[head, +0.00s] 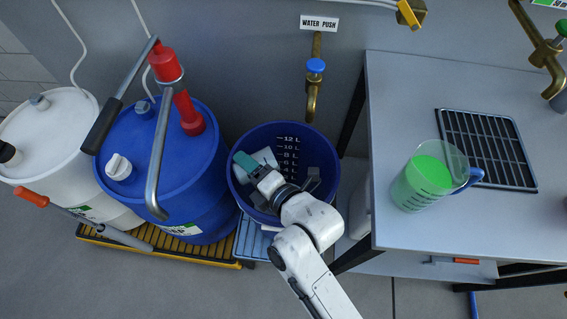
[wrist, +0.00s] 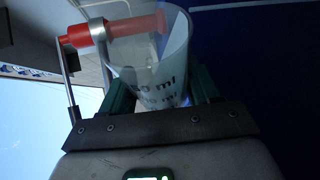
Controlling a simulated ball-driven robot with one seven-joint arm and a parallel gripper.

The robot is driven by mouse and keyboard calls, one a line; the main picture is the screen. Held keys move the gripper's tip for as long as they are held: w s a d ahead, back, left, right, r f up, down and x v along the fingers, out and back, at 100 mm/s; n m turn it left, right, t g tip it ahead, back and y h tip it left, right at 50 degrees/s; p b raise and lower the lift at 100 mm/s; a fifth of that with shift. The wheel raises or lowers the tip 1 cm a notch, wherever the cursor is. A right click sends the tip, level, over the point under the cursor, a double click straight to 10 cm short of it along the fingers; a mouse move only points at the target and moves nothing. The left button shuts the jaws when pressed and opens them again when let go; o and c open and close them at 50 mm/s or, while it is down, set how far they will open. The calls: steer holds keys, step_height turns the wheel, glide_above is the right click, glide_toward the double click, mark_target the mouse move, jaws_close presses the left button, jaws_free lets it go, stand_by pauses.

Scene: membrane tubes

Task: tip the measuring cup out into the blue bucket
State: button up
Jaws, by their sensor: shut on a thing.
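My gripper (head: 272,172) is over the bucket's opening. It is shut on a clear measuring cup (wrist: 150,75) with dark ml marks, held between the green fingers (wrist: 162,95) in the wrist view. In the head view the cup is a pale shape (head: 264,157) beside the teal finger, mostly hidden by my gripper. I cannot tell its exact tilt or whether liquid is in it.
A jug of green liquid (head: 428,177) with a blue handle stands on the grey bench (head: 400,95). A brass tap (head: 312,95) hangs just above the bucket. A blue drum (head: 190,170) with a red pump (head: 166,62) and a white drum (head: 55,130) stand at left.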

steer(key=shift+w+d+r+m+y+b, duration=0.2)
steer(key=shift+r+m+y+b, duration=0.3)
steer(key=shift+b, duration=0.6)
steer(key=shift+f+m+b, duration=0.1)
steer(key=shift+m+b, duration=0.2)
steer(key=shift+b, duration=0.2)
